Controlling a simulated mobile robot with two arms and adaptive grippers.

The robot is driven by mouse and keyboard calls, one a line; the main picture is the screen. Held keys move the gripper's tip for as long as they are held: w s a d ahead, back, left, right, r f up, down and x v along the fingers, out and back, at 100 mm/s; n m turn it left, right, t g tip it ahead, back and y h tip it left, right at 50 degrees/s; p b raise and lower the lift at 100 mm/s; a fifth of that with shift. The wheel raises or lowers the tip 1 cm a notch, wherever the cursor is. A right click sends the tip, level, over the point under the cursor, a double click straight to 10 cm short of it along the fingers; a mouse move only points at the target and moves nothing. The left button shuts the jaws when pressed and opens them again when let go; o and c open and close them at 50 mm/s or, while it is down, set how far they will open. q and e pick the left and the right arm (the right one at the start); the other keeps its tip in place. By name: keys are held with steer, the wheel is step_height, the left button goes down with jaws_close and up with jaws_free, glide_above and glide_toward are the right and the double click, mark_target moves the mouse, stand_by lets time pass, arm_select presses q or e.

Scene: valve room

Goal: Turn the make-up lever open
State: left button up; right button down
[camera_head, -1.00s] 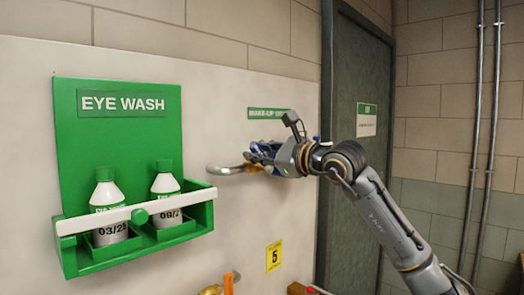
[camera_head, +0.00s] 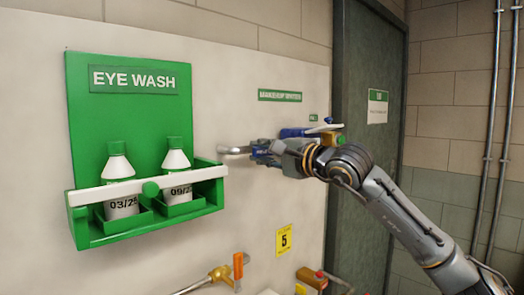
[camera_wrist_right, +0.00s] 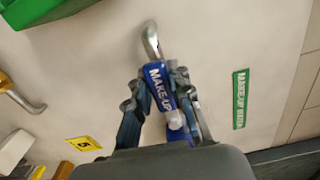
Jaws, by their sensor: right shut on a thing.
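The make-up lever (camera_wrist_right: 160,86) is a blue handle with white "MAKE-UP" lettering in the right wrist view. A curved silver pipe (camera_wrist_right: 151,40) shows just beyond it, and the pipe's end (camera_head: 235,150) also shows in the head view, left of the gripper. My right gripper (camera_wrist_right: 156,88) has its fingers on both sides of the blue handle and is shut on it. In the head view my right gripper (camera_head: 262,152) is at the wall panel, and it hides much of the lever and fitting. My left gripper is not in view.
A green eye wash station (camera_head: 120,150) with two bottles projects from the wall left of the gripper. A green make-up sign (camera_head: 280,96) is above. Brass fittings with an orange handle (camera_head: 238,266) and a yellow "5" tag (camera_head: 284,240) are below. A dark door (camera_head: 365,130) stands right.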

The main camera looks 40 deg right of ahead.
mark_target(264, 154)
steer(key=shift+f+n, duration=0.3)
steer(key=shift+n, duration=0.1)
steer(key=c, duration=1.2)
jaws_free()
steer(key=shift+s+d, duration=0.25)
steer(key=shift+s, duration=1.25)
steer(key=shift+s+r, duration=0.15)
steer(key=shift+s, duration=0.5)
steer(key=shift+s+d, duration=0.15)
steer(key=shift+s, duration=1.8)
steer(key=shift+s+d, duration=0.1)
steer(key=shift+s, duration=1.8)
